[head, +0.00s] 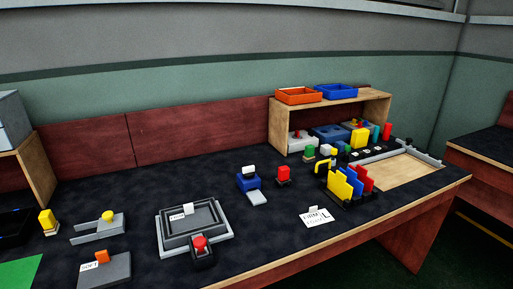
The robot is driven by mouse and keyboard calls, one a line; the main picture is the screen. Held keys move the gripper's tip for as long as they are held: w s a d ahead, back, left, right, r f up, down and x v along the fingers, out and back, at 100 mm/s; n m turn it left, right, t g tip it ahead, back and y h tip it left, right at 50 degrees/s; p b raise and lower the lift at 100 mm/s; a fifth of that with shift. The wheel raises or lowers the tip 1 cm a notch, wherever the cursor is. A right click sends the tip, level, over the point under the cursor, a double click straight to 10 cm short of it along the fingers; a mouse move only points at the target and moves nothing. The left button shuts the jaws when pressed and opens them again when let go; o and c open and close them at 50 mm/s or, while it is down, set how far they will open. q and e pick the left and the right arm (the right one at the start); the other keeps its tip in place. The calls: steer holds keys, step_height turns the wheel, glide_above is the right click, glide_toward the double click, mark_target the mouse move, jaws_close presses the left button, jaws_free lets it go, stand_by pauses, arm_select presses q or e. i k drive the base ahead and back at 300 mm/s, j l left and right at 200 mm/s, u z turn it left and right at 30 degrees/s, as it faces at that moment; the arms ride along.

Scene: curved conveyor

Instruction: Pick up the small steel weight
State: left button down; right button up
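I cannot clearly pick out a small steel weight in the head view; several small pieces on the dark bench are too small to identify. A small light-grey flat piece (257,198) lies in front of a blue block with a pale top (247,182). A grey stepped platform (166,238) with a red-topped part (199,244) at its front stands to the left of them. Neither of my grippers is in view.
A wooden shelf (352,103) at the back right carries an orange tray (298,96) and a blue tray (336,91). Yellow, blue and red upright plates (339,184) stand before it. A grey block labelled SOFT (108,270) lies front left. The bench's middle front is fairly clear.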

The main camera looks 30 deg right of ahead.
mark_target(323, 172)
steer(key=z, duration=1.6)
